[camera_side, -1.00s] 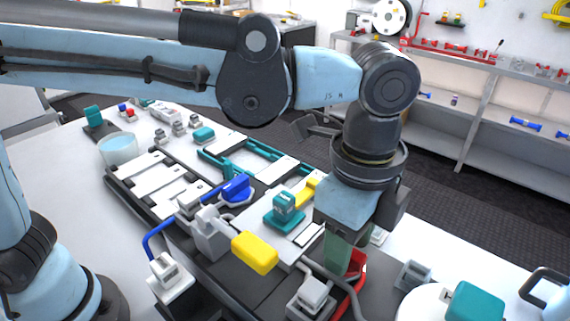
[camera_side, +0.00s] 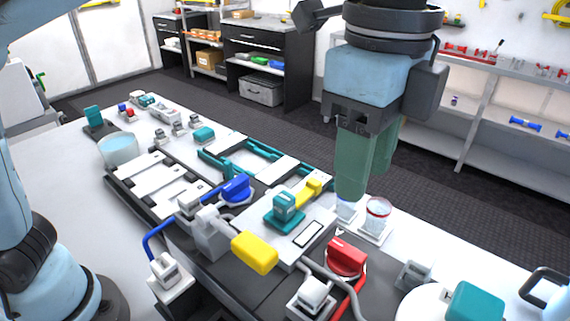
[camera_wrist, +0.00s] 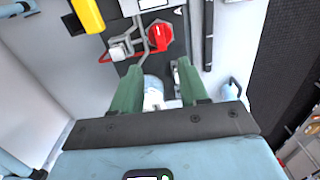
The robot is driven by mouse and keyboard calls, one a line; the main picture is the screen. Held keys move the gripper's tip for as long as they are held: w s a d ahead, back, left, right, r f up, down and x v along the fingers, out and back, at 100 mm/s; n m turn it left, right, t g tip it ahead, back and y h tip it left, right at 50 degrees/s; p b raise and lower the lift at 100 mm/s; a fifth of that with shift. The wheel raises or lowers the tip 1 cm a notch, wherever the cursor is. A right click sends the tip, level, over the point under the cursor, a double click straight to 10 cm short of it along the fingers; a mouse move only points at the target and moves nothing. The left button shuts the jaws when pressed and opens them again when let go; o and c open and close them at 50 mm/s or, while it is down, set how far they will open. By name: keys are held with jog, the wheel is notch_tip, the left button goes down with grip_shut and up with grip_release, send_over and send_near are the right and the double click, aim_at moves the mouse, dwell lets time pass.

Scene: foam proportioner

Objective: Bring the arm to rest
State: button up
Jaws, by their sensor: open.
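My gripper (camera_side: 366,192) has green fingers and hangs pointing down above the right part of the bench in the side view. Its fingers (camera_wrist: 158,98) stand apart in the wrist view with nothing between them. The red knob (camera_side: 346,257) sits on the dark panel below and slightly left of the fingers. It also shows in the wrist view (camera_wrist: 160,36), beyond the fingertips. The gripper is clear of the knob and of the bench.
A yellow handle (camera_side: 255,253), a teal knob (camera_side: 286,207) and a blue knob (camera_side: 236,188) stand on the fixture. A clear cup with a red rim (camera_side: 377,214) is close by the fingers. A round white piece with a teal block (camera_side: 475,303) is at the front right.

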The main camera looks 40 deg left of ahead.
jog(key=shift+r, duration=0.15)
jog(key=w+a+f+n+t+h, duration=0.1)
jog(key=w+a+f+n+t, duration=0.25)
jog(key=a, duration=0.55)
jog(key=s+a+f+n+t, duration=0.1)
jog(key=a+f+n+t, duration=0.1)
jog(key=a+f+n, duration=0.4)
jog(key=s+a+f+n+t+y, duration=0.1)
jog(key=a+f+n, duration=0.5)
jog(key=a, duration=0.9)
jog(key=s+n, duration=0.1)
jog(key=n, duration=0.1)
jog(key=shift+f+n+t, duration=0.35)
